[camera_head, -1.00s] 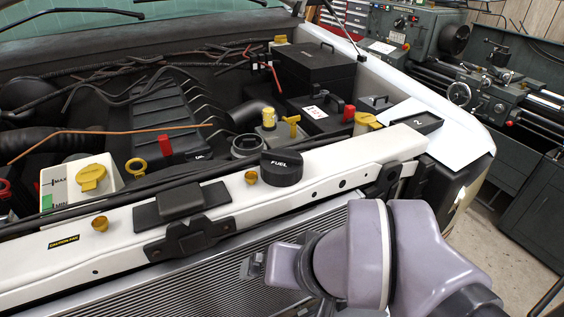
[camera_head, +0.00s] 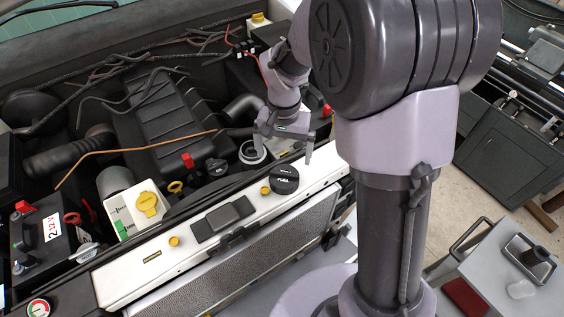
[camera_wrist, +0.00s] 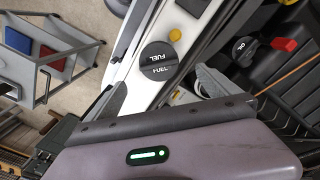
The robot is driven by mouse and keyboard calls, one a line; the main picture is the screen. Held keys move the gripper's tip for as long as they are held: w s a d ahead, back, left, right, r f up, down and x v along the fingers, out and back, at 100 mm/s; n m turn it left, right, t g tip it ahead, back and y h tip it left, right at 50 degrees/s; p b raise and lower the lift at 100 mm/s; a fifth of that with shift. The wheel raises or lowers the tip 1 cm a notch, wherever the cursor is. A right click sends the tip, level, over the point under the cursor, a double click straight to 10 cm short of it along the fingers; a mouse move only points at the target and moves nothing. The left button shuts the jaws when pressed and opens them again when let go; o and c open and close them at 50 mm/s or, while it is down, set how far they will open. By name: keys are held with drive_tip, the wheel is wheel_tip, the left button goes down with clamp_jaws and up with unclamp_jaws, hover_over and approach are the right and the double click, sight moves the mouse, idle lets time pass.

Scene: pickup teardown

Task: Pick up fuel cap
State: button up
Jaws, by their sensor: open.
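The fuel cap (camera_head: 285,180) is a round black cap with FUEL lettering. It sits on the white front crossmember (camera_head: 215,225) of the pickup. In the wrist view the fuel cap (camera_wrist: 158,60) lies beyond my gripper, in line with the gap between the fingers. My gripper (camera_head: 281,150) points down just behind the cap in the head view, above the crossmember's rear edge. Its two fingers are spread and empty. In the wrist view my gripper (camera_wrist: 155,77) also shows both fingers apart, neither seen touching the cap.
An open filler neck (camera_head: 252,152) is left of my gripper. A black OIL cap (camera_wrist: 241,48) and red handle (camera_wrist: 284,44) are in the engine bay. Yellow bolts (camera_head: 265,190) stand on the crossmember. A grey cart (camera_head: 490,270) stands on the floor at right.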

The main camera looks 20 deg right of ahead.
sight(285, 173)
wheel_tip(285, 173, down, 9)
drive_tip(key=shift+s+d+f+p, duration=0.1)
drive_tip(key=shift+s+f+p, duration=0.05)
drive_tip(key=shift+p, duration=0.35)
drive_tip(key=shift+f, duration=0.35)
drive_tip(key=shift+c, duration=1.3)
drive_tip(key=c, duration=1.1)
